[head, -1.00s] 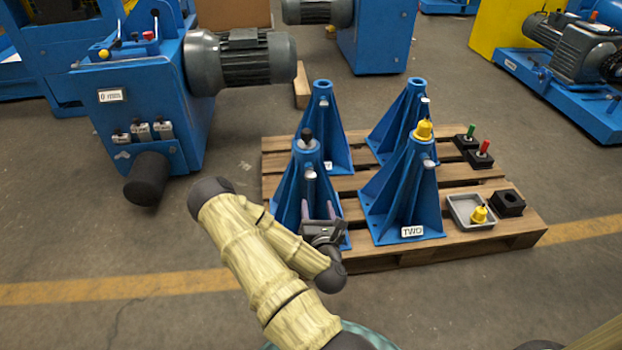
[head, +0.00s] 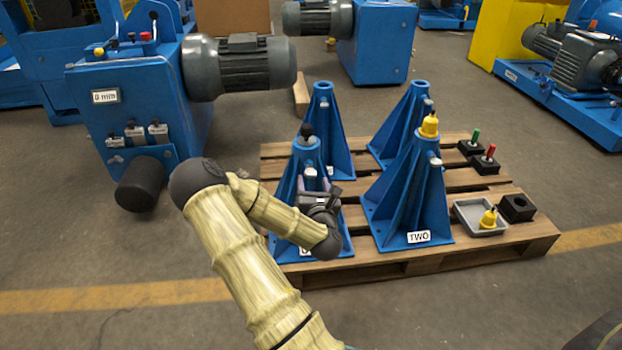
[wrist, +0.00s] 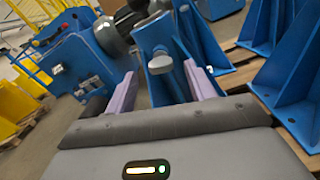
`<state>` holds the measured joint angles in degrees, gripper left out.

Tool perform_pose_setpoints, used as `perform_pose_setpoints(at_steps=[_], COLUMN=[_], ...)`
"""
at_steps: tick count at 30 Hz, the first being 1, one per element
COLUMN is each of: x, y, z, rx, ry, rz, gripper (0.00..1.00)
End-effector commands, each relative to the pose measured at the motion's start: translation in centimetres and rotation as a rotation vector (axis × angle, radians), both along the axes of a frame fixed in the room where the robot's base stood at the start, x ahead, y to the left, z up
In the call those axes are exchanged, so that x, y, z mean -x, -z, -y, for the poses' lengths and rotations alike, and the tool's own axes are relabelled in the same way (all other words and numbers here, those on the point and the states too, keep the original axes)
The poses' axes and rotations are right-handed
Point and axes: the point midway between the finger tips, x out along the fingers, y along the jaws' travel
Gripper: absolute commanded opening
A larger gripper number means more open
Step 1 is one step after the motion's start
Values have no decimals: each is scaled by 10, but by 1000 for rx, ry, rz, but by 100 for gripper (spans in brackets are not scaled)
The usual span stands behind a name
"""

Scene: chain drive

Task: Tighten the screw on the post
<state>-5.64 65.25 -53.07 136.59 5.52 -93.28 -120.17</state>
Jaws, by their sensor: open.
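The front-left blue post (head: 290,205) has a black knob (head: 306,131) on top. A pale screw (head: 311,172) sticks out of its side below the top. My gripper (head: 316,186) is in front of this post, just below the screw. In the wrist view the screw's rounded grey head (wrist: 160,63) lies ahead, between the lines of my two open lilac fingers (wrist: 163,88). The fingers are apart with nothing between them; I cannot tell if they touch the screw.
Post TWO (head: 405,200), with a yellow cap (head: 429,126), stands close to the right. Two more blue posts stand behind. A grey tray (head: 470,222) with a yellow piece and black blocks sit at the right of the pallet (head: 400,266). A blue machine (head: 125,115) stands left.

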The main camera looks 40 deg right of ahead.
Motion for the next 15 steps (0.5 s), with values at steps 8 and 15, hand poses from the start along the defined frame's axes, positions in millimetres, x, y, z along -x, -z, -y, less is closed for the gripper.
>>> perform_pose_setpoints(at_steps=[8, 15], x=[-37, -46], y=[2, 0], z=[23, 28], rx=[0, 1], ry=[-1, 1], rz=[2, -1], gripper=[55, 55])
